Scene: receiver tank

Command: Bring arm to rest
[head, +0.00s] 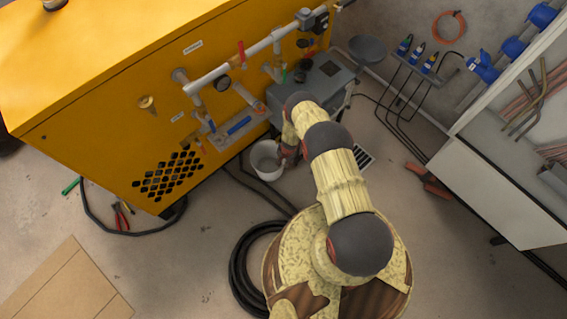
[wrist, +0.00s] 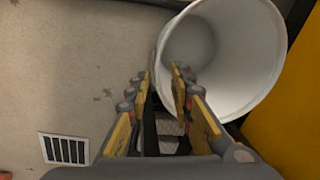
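A white bucket (wrist: 235,50) is right by the fingertips in the wrist view. Its near rim passes by the fingers, and the right finger overlaps its opening. I cannot tell whether they touch. In the head view the bucket (head: 262,164) stands on the floor at the foot of the yellow machine. My arm (head: 340,180) stretches out from my base toward it, and my gripper, partly hidden by the arm, is at the bucket's right side.
The yellow machine (head: 100,80) with pipes and valves stands just left of the bucket. A grey box (head: 318,82) is behind my wrist. A floor grate (head: 363,158) lies to the right. A black hose (head: 243,262) coils by my base. A white cabinet (head: 490,185) stands right.

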